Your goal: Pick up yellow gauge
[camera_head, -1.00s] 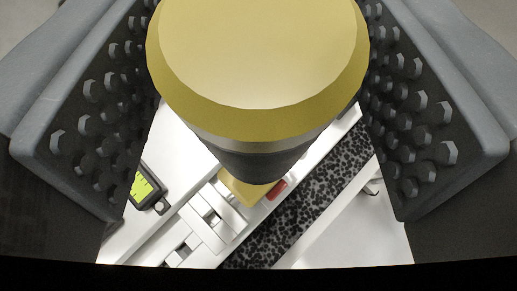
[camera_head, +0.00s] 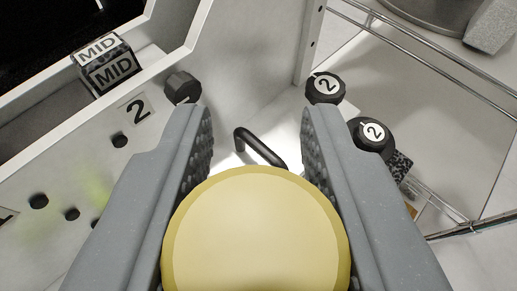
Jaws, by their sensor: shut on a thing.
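The yellow gauge (camera_head: 256,236) has a round, pale yellow top with a bevelled edge. It fills the bottom middle of the view. My gripper (camera_head: 256,150) is shut on it, with one grey, studded finger on each side. The lower body of the gauge and the places where the fingers touch it are hidden from this angle.
A black handle (camera_head: 259,147) is ahead.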

